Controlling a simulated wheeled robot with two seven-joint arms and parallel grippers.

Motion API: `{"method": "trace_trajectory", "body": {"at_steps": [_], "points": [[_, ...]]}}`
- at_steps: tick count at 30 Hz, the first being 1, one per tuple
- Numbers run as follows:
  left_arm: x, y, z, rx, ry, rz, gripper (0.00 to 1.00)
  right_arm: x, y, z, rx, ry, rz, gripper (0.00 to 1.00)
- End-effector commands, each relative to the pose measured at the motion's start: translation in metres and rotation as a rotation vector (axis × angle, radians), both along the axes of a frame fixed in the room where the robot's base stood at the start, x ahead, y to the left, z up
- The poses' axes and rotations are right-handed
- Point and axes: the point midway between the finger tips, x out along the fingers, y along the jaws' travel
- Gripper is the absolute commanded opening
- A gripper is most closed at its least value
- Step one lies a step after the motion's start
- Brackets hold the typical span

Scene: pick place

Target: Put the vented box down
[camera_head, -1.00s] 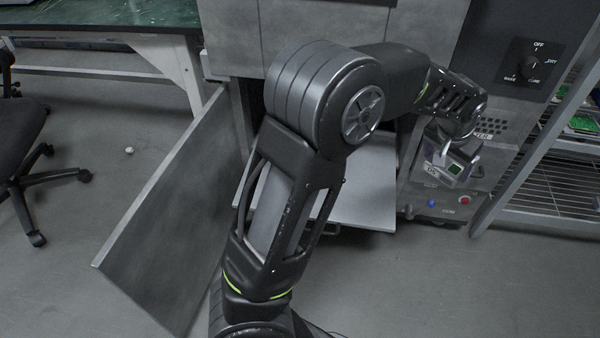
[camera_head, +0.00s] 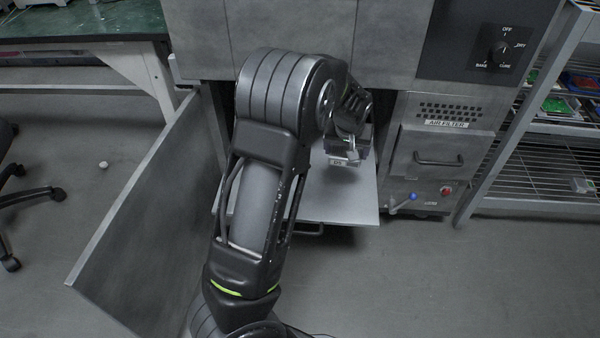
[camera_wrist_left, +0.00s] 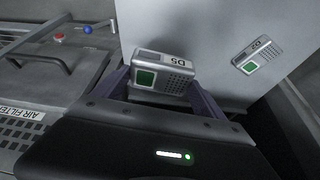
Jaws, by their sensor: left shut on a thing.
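A small grey vented box (camera_wrist_left: 160,73) with a green square and a label like "D5" is between the fingers of my left gripper (camera_wrist_left: 163,88), which is shut on it. In the head view the box (camera_head: 345,158) and my left gripper (camera_head: 350,145) are over the pulled-out light grey tray (camera_head: 345,200). Whether the box touches the tray is unclear. A second similar vented box (camera_wrist_left: 258,55), with a label like "D2", lies on the tray in the left wrist view. My arm seems to hide it in the head view. My right gripper is out of view.
An open oven door (camera_head: 145,220) stands left of the tray. Right of it is the air filter panel (camera_head: 445,155) with a handle, a blue-ended lever (camera_head: 405,203) and a red button (camera_head: 446,191). A wire rack (camera_head: 540,180) stands at far right.

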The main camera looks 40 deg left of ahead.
Motion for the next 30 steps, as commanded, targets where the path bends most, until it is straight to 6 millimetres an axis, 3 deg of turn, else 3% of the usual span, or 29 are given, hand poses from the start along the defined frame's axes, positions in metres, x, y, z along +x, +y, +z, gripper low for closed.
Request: {"method": "trace_trajectory", "body": {"at_steps": [3, 6, 16, 24, 30], "points": [[-0.012, 0.03, -0.017, 0.003, -0.001, 0.084, 0.36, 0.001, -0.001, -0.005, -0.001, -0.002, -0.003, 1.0], [-0.016, 0.04, -0.022, 0.005, -0.004, 0.113, 0.36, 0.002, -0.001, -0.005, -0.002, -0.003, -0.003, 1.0], [-0.016, 0.041, -0.024, 0.005, -0.004, 0.116, 0.36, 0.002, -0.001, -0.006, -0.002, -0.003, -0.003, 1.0], [-0.016, 0.041, -0.063, 0.006, -0.001, 0.114, 0.36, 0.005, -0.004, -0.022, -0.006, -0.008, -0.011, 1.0], [-0.016, 0.041, -0.072, 0.006, -0.004, 0.115, 0.36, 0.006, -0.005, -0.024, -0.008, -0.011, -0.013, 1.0]]}}
